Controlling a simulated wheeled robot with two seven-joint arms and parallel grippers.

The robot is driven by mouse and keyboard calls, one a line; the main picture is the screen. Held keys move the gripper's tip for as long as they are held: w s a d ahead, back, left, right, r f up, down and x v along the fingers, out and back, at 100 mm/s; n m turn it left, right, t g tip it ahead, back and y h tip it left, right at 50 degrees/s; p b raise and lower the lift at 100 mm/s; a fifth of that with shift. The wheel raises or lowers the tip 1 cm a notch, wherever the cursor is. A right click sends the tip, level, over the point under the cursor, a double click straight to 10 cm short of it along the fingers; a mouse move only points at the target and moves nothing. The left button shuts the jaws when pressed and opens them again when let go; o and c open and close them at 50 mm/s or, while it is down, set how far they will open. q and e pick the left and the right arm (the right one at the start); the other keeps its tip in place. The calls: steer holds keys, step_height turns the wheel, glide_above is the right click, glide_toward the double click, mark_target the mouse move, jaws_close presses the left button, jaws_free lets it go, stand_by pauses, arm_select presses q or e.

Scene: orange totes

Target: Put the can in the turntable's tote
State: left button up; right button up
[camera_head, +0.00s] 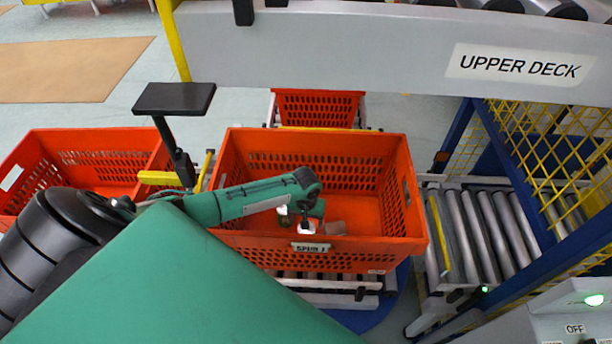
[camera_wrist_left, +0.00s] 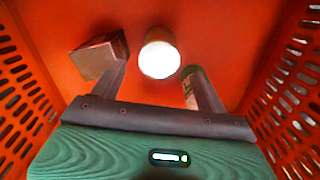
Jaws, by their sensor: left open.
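My left gripper (camera_head: 305,216) reaches down into the middle orange tote (camera_head: 400,238), whose front label seems to read "SPUR 1". It is open, its fingers spread in the left wrist view (camera_wrist_left: 162,85). A round, white-topped cylinder (camera_wrist_left: 159,58), possibly the can, stands beyond and between the fingertips. It shows in the head view (camera_head: 306,229) just below the gripper. A brown box (camera_wrist_left: 97,58) lies by one finger, and a green-labelled container (camera_wrist_left: 188,88) is partly hidden by the other. My right gripper is not in view.
The middle tote sits on rollers above a blue round base (camera_head: 372,316). Other orange totes stand at left (camera_head: 95,140) and behind (camera_head: 318,108). A roller conveyor (camera_head: 480,235) is at right, with a yellow mesh fence. A grey "UPPER DECK" beam (camera_head: 380,50) crosses overhead.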

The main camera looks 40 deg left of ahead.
arm_select(q)
steer(key=shift+r, duration=2.3)
